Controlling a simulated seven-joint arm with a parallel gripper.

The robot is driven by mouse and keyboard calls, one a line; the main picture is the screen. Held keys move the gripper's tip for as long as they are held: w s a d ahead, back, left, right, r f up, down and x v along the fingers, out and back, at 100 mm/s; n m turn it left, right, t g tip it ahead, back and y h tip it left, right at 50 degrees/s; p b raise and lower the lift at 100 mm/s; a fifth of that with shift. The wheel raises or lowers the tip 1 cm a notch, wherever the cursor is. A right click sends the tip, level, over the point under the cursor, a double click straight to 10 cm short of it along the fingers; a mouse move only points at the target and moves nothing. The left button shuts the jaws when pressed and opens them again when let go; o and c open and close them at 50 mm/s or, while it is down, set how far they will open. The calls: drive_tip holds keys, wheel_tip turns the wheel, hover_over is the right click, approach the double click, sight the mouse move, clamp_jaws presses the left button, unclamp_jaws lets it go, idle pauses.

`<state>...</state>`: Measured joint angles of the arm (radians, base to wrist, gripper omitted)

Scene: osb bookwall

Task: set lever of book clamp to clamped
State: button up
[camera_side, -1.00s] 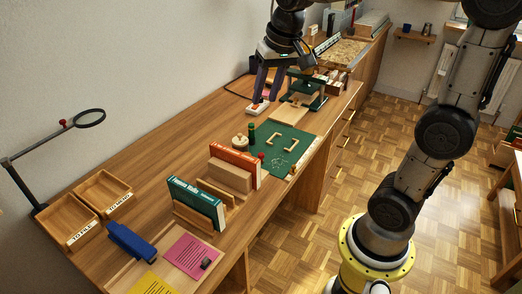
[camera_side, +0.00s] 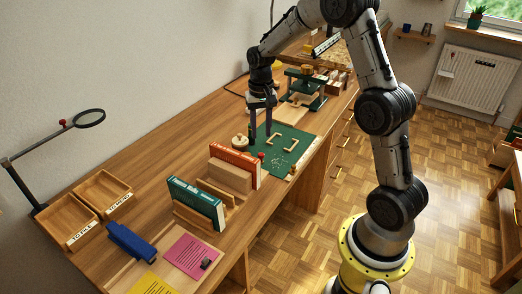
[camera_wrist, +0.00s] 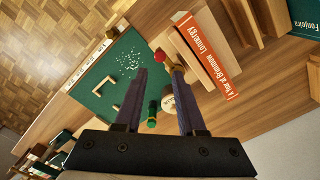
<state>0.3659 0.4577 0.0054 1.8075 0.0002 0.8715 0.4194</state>
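The book clamp (camera_side: 229,178) appears to be the wooden block holder beside an orange-red book (camera_side: 236,151) on the desk. A red ball knob (camera_side: 262,155), seemingly its lever end, stands at the book's near right end; it shows in the wrist view (camera_wrist: 160,56) beside the book (camera_wrist: 207,55). My gripper (camera_side: 261,138) points down above the far left edge of the green mat, beyond the book. In the wrist view my gripper (camera_wrist: 157,72) has its fingers apart, with nothing held. The knob lies ahead of the fingertips, apart from them. Its clamped or unclamped position is not clear.
A round wooden piece (camera_side: 239,141) and a green cylinder (camera_wrist: 153,113) stand close to my fingers. The green mat (camera_side: 262,165) holds wooden corner pieces. A teal book (camera_side: 196,203) stands nearer; a green press (camera_side: 305,88) is behind. The desk's left strip is clear.

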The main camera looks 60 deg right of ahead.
sight(261, 154)
wheel_tip(261, 154, down, 8)
drive_tip(key=shift+f, duration=0.1)
idle(0.4)
clamp_jaws()
